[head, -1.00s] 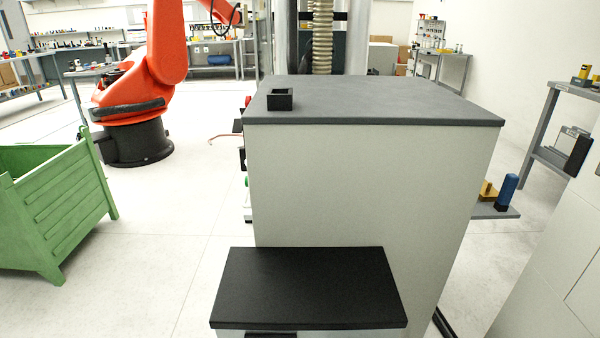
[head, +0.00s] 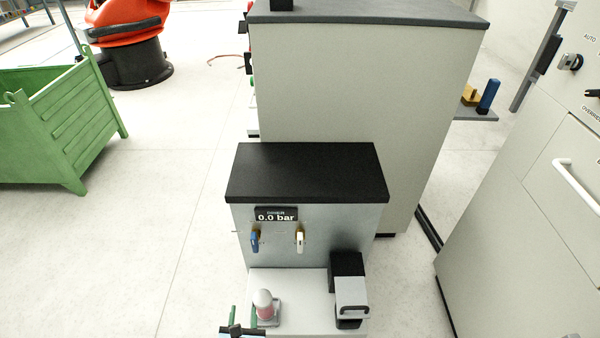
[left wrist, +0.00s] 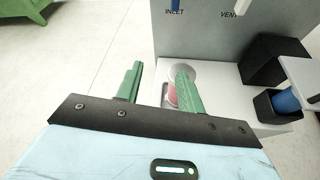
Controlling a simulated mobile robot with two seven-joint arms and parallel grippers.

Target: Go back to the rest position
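My left gripper (head: 243,316) is at the bottom edge of the head view, with its two green fingers pointing towards the small bench. In the left wrist view my left gripper (left wrist: 160,85) is open, with a clear gap between the fingers. A pink and white rounded piece (head: 264,303) stands upright on a grey base on the white bench top, just right of the fingers. In the left wrist view this piece (left wrist: 171,95) is partly hidden behind the right finger; I cannot tell whether they touch. My right gripper is not in view.
The bench panel (head: 320,240) carries a 0.0 bar display (head: 276,215) and two valve handles. A black box (head: 345,267) stands at right. A blue cylinder (left wrist: 287,101) sits in a black holder. A green crate (head: 60,125) is at left; open floor lies between.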

